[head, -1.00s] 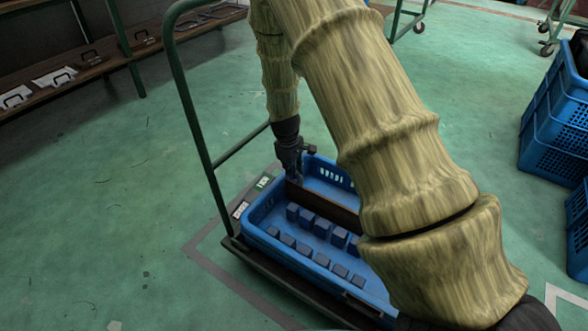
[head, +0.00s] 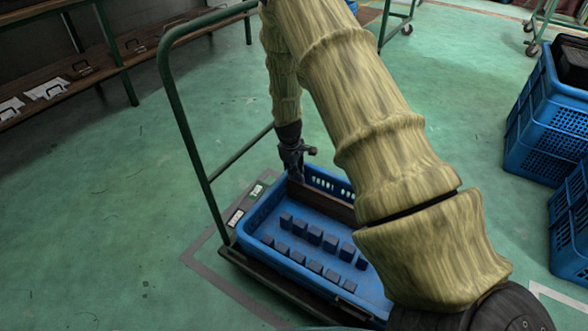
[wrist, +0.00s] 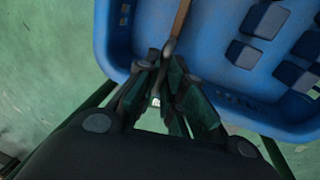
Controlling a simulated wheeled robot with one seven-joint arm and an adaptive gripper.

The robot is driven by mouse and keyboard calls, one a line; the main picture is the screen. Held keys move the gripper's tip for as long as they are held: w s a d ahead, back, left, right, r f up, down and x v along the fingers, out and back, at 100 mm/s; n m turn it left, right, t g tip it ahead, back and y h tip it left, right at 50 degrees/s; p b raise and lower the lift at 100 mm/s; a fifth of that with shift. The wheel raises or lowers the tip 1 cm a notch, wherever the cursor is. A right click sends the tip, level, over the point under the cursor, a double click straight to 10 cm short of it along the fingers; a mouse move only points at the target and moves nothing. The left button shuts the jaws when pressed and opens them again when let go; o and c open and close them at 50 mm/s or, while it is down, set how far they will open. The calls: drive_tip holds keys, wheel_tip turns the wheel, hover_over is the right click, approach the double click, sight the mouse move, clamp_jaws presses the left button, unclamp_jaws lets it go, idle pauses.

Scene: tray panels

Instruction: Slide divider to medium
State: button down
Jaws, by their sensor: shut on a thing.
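A brown divider panel (head: 325,202) stands on edge in a blue tray (head: 262,212), close to the tray's far wall. My gripper (head: 296,176) is at the divider's left end, over the tray's left edge. In the wrist view my gripper (wrist: 168,58) is shut on the end of the divider (wrist: 181,17), which shows as a thin brown strip. Two small labels, one pale (head: 235,218) and one green (head: 257,191), lie beside the tray's left edge; I cannot read them surely. My arm hides the tray's right end.
Several dark blue blocks (head: 315,235) stand in rows on the near side of the divider. The tray sits on a cart with a green handle (head: 188,125). Blue crates (head: 545,125) stand at right. A shelf (head: 85,78) is at back left.

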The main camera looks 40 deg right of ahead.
drive_tip(key=c, duration=1.5)
unclamp_jaws()
drive_tip(key=shift+r, duration=0.1)
drive_tip(key=r, duration=0.3)
drive_tip(key=a+r, duration=0.1)
drive_tip(key=r, duration=0.3)
drive_tip(key=s+a+r, duration=0.1)
drive_tip(key=r, duration=0.3)
drive_tip(key=shift+a+r, duration=0.1)
drive_tip(key=shift+r, duration=0.15)
drive_tip(key=shift+r, duration=0.1)
